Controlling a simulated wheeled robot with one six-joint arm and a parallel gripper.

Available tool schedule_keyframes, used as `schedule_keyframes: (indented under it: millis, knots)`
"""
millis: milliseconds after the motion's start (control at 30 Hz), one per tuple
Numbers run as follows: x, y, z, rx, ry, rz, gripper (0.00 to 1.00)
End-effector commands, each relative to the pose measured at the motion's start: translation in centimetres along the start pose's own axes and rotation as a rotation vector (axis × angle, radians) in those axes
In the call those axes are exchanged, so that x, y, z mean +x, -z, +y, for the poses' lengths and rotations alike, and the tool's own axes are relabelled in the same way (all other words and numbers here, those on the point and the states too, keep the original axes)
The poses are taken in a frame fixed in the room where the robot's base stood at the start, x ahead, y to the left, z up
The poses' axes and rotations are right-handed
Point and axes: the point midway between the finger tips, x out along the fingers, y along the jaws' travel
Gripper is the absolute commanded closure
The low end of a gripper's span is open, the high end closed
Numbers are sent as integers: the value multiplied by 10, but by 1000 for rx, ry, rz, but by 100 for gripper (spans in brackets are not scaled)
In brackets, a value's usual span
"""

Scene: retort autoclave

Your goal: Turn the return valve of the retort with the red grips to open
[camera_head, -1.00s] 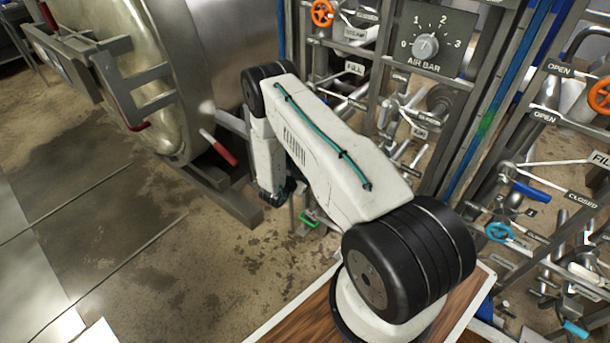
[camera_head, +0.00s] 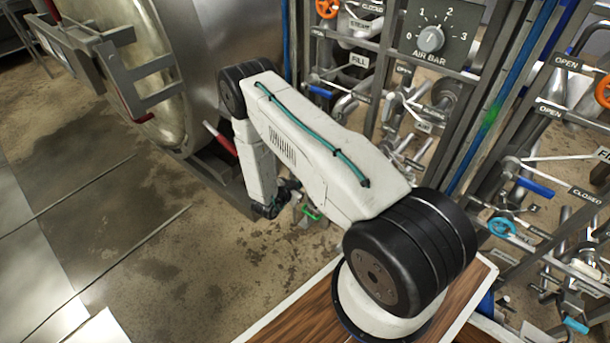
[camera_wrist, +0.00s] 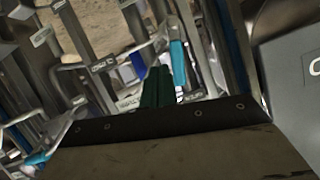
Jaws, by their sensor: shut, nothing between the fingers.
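The retort (camera_head: 195,70) with red grips stands at the upper left in the head view. One red grip (camera_head: 222,140) sticks out beside its lower front edge. To the right is a pipe rack with valves. I cannot read which one is the return valve. My gripper (camera_head: 311,212) is low, partly behind my arm. In the wrist view its dark green fingers (camera_wrist: 157,86) are together and empty, with a turquoise handle (camera_wrist: 178,64) just beyond them in the picture.
A dial panel marked AIR BAR (camera_head: 430,38) and orange handwheels (camera_head: 327,8) are on the rack. Pipes and label plates crowd the rack. The wet floor (camera_head: 110,220) at left is mostly open. A wooden top (camera_head: 300,315) lies below my arm.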

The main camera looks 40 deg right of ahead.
Motion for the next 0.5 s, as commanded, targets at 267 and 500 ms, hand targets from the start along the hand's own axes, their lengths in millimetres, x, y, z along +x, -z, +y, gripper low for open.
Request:
schedule_keyframes:
  millis: [267,500]
  knots:
    - [-10,-37,55,383,85,120,100]
    - [-22,-38,78,958,283,187,100]
